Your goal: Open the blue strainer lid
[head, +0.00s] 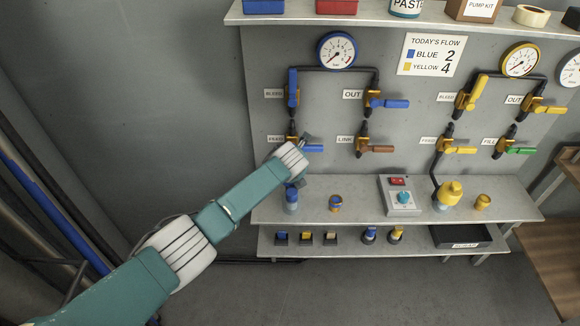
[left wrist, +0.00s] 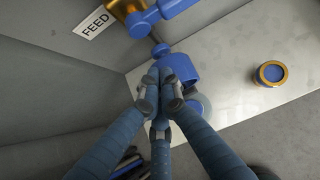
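The blue strainer (head: 291,203) stands at the left end of the upper bench shelf, partly covered by my left arm in the head view. Its blue lid (left wrist: 182,68) and pale jar (left wrist: 201,106) show in the left wrist view, with the jar largely covered by my fingers. My left gripper (left wrist: 159,82) is at the near left side of the lid, its fingertips close together and overlapping the lid in the picture. Whether they grip part of it or only lie in front cannot be told. The lid appears to sit on the jar. My right gripper is not in view.
A blue-filled brass cup (left wrist: 270,74) stands to the right of the strainer. The FEED valve (head: 311,148) is just above. A switch box (head: 401,196) and yellow strainer (head: 449,194) stand further right. The shelf between cup and box is clear.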

